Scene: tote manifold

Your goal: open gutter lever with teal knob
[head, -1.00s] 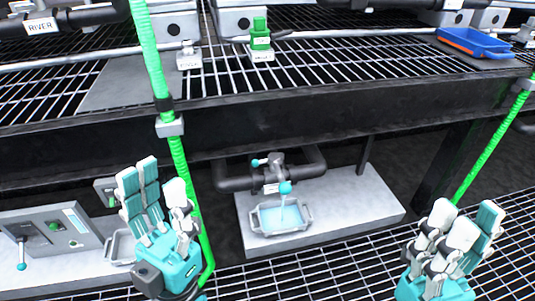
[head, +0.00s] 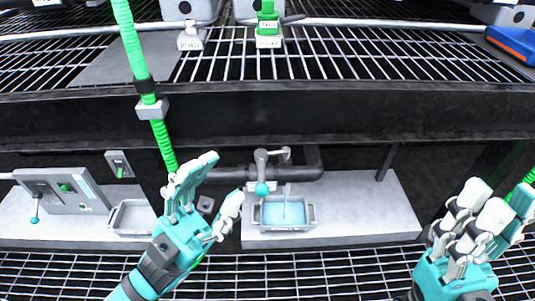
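A lever with a teal knob (head: 262,188) hangs from the grey valve on a dark pipe, above a tray of blue liquid (head: 287,227). A thin stream falls into that tray. Another lever with a teal knob (head: 36,219) hangs from the grey panel at the left. I cannot read which is labelled gutter. My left gripper (head: 222,177) is open and empty, its fingers tilted up and right, left of the valve lever and apart from it in the picture. My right gripper (head: 492,202) is open and empty at the lower right, far from both levers.
A black beam (head: 300,115) crosses above the valve, below a grated shelf. A green hose (head: 163,140) hangs behind my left gripper. An empty tray (head: 131,218) stands left of it. A blue and orange tray (head: 512,43) sits at the upper right. The grey slab right of the valve is clear.

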